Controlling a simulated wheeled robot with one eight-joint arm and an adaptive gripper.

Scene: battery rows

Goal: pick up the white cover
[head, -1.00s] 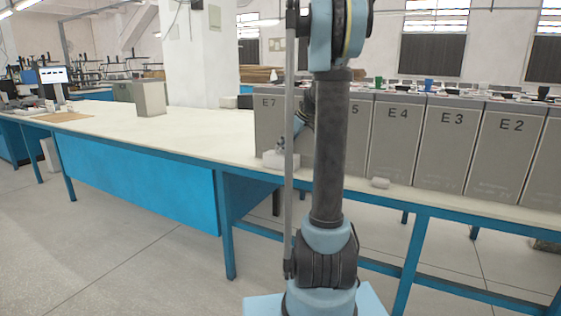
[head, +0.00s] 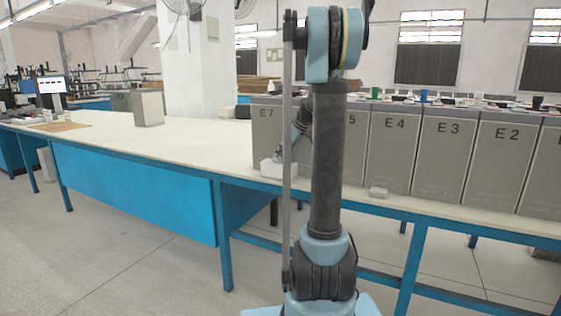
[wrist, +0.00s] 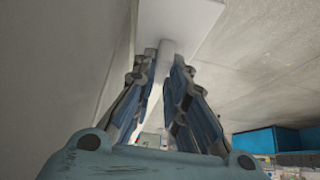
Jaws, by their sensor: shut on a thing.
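The white cover (head: 270,168) is at the bench's front edge, in front of the grey battery case marked E7, in the head view. My arm's post hides part of it. In the wrist view the cover (wrist: 188,16) is a pale flat plate with a short round knob at the fingertips. My gripper (wrist: 166,52) is shut on that knob. In the head view my gripper (head: 279,152) shows small above the cover, partly hidden by a thin rod of my arm. I cannot tell whether the cover touches the bench.
Grey battery cases, E7 (head: 265,130) to E2 (head: 507,150), stand in a row on the bench (head: 190,150). A small white piece (head: 378,192) lies before E4. A lone grey case (head: 149,108) stands farther left. The bench between is clear.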

